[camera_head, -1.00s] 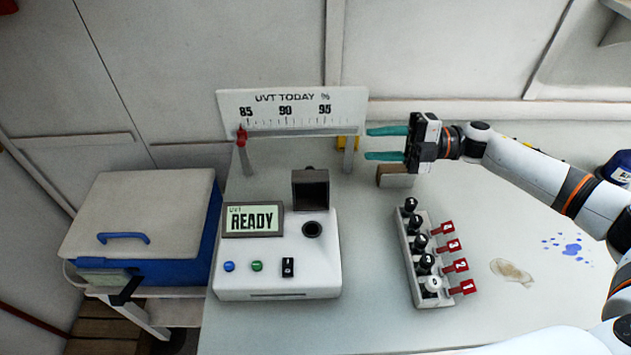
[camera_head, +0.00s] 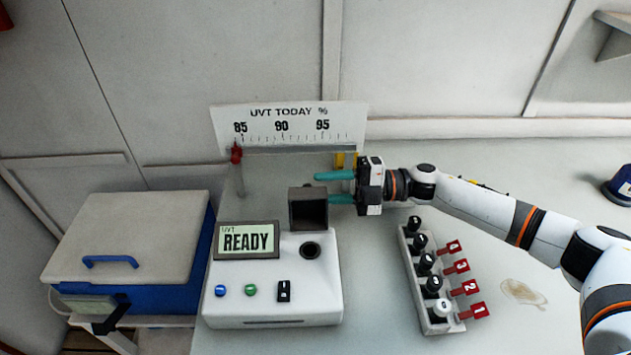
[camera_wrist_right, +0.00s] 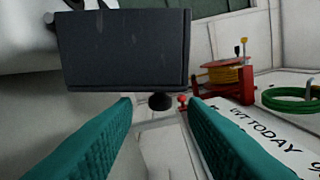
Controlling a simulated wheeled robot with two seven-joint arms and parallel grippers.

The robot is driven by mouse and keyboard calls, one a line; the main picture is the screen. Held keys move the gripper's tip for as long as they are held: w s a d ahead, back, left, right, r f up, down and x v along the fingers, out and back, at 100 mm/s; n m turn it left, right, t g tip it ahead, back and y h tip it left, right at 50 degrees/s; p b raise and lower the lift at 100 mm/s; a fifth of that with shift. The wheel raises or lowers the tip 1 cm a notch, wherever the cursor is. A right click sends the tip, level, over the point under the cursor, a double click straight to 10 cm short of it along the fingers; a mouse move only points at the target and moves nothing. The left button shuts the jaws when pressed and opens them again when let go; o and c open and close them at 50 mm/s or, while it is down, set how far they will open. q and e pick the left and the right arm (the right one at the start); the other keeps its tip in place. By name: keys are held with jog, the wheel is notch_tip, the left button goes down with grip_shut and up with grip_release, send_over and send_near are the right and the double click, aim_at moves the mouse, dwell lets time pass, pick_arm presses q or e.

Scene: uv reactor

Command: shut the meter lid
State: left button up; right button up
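The white meter (camera_head: 272,308) stands on the bench, its screen (camera_head: 247,241) reading READY. Its dark box-shaped lid (camera_head: 308,209) stands up open behind the round sample well (camera_head: 310,250), which is uncovered. My right gripper (camera_head: 337,188) is open, with teal fingers apart, just behind and to the right of the lid. In the right wrist view the lid (camera_wrist_right: 125,50) fills the upper middle, ahead of the fingers (camera_wrist_right: 168,140), with nothing between them. Whether a finger touches the lid I cannot tell. My left gripper is not in view.
The UVT scale board (camera_head: 290,128) stands behind. A blue cooler (camera_head: 130,250) is at left. A stain (camera_head: 522,293) marks the bench at right.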

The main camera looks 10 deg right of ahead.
jog(key=shift+w+a, duration=0.15)
jog(key=shift+a, duration=0.5)
jog(key=shift+w+a, duration=0.15)
jog(key=shift+a, duration=0.5)
jog(key=shift+c, duration=0.6)
grip_shut()
